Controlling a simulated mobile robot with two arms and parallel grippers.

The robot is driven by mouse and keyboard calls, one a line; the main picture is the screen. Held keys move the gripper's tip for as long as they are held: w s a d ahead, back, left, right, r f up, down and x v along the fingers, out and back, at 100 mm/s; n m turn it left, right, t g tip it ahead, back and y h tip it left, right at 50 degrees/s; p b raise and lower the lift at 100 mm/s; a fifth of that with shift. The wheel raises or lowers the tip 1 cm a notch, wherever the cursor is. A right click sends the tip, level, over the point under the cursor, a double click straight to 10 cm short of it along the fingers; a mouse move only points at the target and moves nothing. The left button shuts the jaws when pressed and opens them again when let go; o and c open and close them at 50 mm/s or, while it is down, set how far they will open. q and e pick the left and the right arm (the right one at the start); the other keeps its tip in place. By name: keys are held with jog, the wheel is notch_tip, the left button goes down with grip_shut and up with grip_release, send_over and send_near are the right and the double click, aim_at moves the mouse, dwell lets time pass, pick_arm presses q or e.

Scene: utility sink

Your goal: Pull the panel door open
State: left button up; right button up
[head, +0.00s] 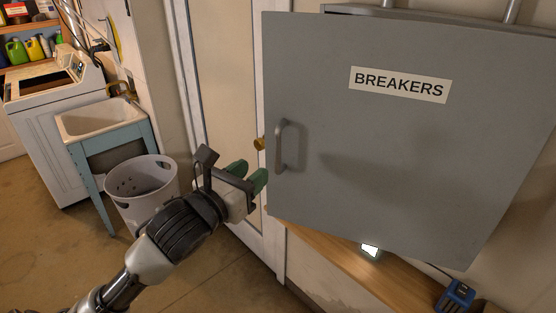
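The grey panel door (400,155) carries a label reading BREAKERS and fills the right half of the head view. It looks closed or nearly so; I cannot tell exactly. Its vertical handle (281,147) is near its left edge. My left gripper (251,176), with green finger pads, is to the left of and a little below the handle. The two fingers are apart with nothing seen between them, and they appear clear of the handle. My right gripper is out of view.
A wooden shelf (325,262) runs below the panel, with a small lit device (370,251) and a blue tool (457,296). A white door (222,90) with a brass knob (259,143) stands behind. A laundry basket (142,190) and sink (101,121) are at left.

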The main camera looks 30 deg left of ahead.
aim_at(276, 154)
pick_arm(q)
jog(key=w, duration=0.3)
jog(key=w+b, duration=0.1)
jog(key=w, duration=0.2)
jog(key=w+d+b, duration=0.1)
jog(key=w, duration=0.2)
jog(key=shift+w, duration=0.2)
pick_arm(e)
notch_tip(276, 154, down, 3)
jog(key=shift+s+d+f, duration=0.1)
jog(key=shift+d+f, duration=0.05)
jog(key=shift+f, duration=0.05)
pick_arm(q)
grip_shut()
